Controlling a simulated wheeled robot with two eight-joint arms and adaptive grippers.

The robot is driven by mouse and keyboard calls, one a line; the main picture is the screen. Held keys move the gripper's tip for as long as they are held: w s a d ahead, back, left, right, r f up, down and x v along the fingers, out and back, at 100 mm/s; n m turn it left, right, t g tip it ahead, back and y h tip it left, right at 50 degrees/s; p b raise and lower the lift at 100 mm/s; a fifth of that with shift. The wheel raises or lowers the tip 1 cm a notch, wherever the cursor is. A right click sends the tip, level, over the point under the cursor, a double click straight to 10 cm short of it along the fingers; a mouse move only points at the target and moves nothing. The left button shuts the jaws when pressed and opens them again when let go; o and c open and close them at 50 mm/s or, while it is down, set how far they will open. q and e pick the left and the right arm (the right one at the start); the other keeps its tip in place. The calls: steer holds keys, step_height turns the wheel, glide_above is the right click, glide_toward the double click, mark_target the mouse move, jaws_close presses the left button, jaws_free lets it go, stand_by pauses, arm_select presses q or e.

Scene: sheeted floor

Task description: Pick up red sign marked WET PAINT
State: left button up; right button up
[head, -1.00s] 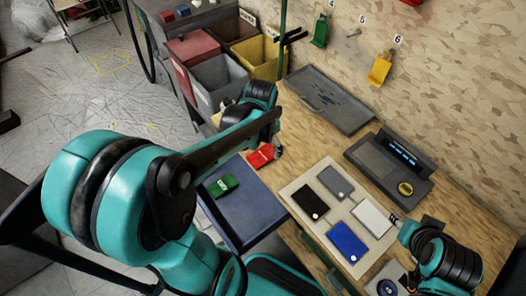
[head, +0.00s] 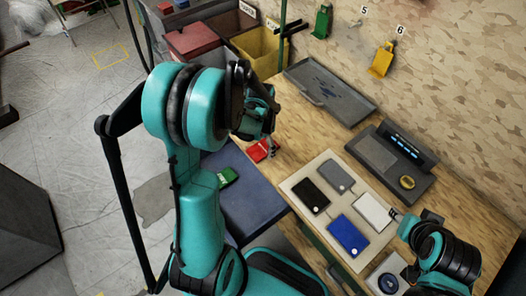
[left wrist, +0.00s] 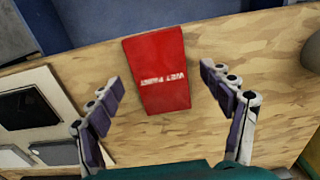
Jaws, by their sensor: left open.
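The red sign (head: 258,152) lies flat at the left edge of the wooden bench. In the left wrist view the red sign (left wrist: 157,98) shows pale WET PAINT lettering, upside down in the picture. My left gripper (left wrist: 160,80) is open, with one finger on each side of the sign and gaps between them. In the head view my left gripper (head: 271,140) is beside the sign, partly hidden by its own arm. My right gripper (head: 394,214) is by the white card, too small to read its jaws.
A green sign (head: 223,176) lies on the blue surface (head: 250,205) left of the bench. A pale board (head: 320,165) with several coloured cards lies right of the red sign. A grey tray (head: 330,95) and a dark device (head: 385,160) stand behind. Bins (head: 200,42) stand at the back left.

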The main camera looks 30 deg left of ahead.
arm_select(q)
steer(key=shift+f, duration=0.45)
steer(key=shift+r, duration=0.1)
steer(key=c, duration=1.1)
steer(key=shift+r, duration=0.1)
steer(key=shift+c, duration=0.2)
